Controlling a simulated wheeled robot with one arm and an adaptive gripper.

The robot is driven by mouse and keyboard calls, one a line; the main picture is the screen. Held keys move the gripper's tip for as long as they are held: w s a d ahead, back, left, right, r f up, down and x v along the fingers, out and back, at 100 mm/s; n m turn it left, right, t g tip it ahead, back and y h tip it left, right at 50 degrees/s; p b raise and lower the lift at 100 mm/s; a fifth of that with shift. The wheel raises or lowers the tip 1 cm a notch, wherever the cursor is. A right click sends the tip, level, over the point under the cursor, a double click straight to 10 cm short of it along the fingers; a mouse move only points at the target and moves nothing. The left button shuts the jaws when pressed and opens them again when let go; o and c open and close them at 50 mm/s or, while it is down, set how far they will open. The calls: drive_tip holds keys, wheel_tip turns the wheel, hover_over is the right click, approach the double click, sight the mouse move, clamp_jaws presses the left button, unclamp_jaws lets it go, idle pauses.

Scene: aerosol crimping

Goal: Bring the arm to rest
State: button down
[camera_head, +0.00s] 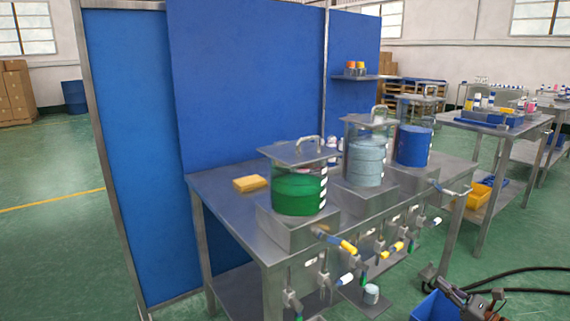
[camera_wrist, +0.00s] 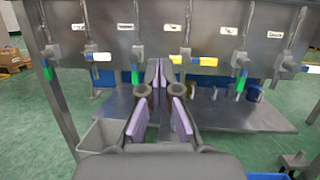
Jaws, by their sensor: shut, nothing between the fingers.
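My gripper (camera_wrist: 160,76) shows in the wrist view, with two dark fingers and pale purple pads. Its tips come together in front of the valve panel (camera_wrist: 205,22), and it is shut with nothing held. Several taps with blue, white and yellow handles line the panel behind the fingers. I cannot tell the exact gap between the tips and the taps. In the head view I cannot clearly make out my gripper.
The steel bench (camera_head: 228,205) carries a green tank (camera_head: 298,194), a pale tank (camera_head: 365,162), a blue tank (camera_head: 413,146) and a yellow block (camera_head: 250,183). A blue bin (camera_head: 436,307) stands low at the right. Green floor is open on the left.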

drive_tip(key=w+a+r+n+g+y+p, duration=0.1)
drive_tip(key=a+r+n+g+y+p, duration=0.2)
drive_tip(key=a+r, duration=0.6)
drive_tip(key=a+r+n+g+y+p, duration=0.25)
drive_tip(key=a+r+n+g, duration=0.35)
drive_tip(key=a, duration=0.6)
drive_tip(key=s+a+r+n+g+h+p, duration=0.1)
drive_tip(key=s+a+r+n+g+p, duration=0.35)
drive_tip(key=a, duration=0.45)
drive_tip(key=s+a+r+n+g+h+p, duration=0.1)
drive_tip(key=s+a+r+n+g, duration=0.35)
drive_tip(key=s+a+r, duration=0.4)
drive_tip(key=s+a+r+n+g+h+p, duration=0.1)
drive_tip(key=s+a+n+h+p, duration=0.2)
drive_tip(key=s, duration=0.5)
drive_tip(key=s+a+r+n+g+h+p, duration=0.25)
drive_tip(key=s+h, duration=0.25)
drive_tip(key=s, duration=0.3)
drive_tip(key=s+d+r+n+t+h+p, duration=0.1)
drive_tip(key=s+d+n+t+h+p, duration=0.2)
drive_tip(key=s+d+h+p, duration=0.4)
drive_tip(key=s+d+n, duration=0.1)
drive_tip(key=s+d, duration=0.4)
drive_tip(key=d, duration=0.1)
drive_tip(key=shift+r+h, duration=0.3)
drive_tip(key=shift+h, duration=0.05)
